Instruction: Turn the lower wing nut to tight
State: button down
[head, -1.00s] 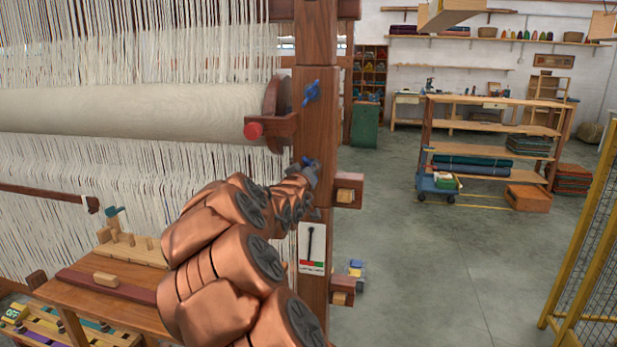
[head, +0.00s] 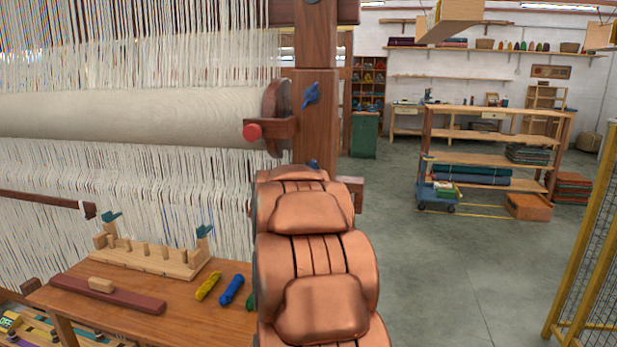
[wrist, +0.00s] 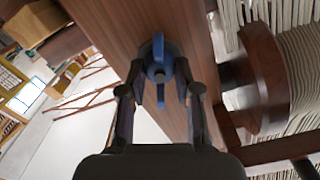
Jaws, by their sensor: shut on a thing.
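The lower wing nut (wrist: 158,52) is blue and sits on the wooden post (wrist: 125,25) in the wrist view. My gripper (wrist: 161,92) is shut on it, one finger on each side of its wings. In the head view only a small blue bit of the lower wing nut (head: 314,164) shows above my copper arm, which hides the gripper. The upper wing nut (head: 311,94), also blue, is higher on the same post and apart from my arm. I cannot read how tight the lower nut is.
The loom's cloth roll (head: 140,113) and a red-ended bracket (head: 253,132) are left of the post. A wooden bench (head: 195,300) with a peg rack (head: 150,255) stands at lower left. Open floor (head: 450,270) lies right, before a shelf rack (head: 490,142).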

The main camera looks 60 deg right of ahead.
jog(key=shift+s+r+m, duration=0.1)
jog(key=shift+r+m, duration=0.15)
jog(key=shift+m, duration=0.75)
jog(key=c, duration=1.1)
grip_release()
jog(key=shift+s, duration=0.1)
jog(key=shift+o, duration=1.4)
jog(key=shift+f, duration=0.1)
jog(key=shift+a, duration=0.1)
jog(key=v, duration=1.1)
jog(key=shift+a, duration=0.35)
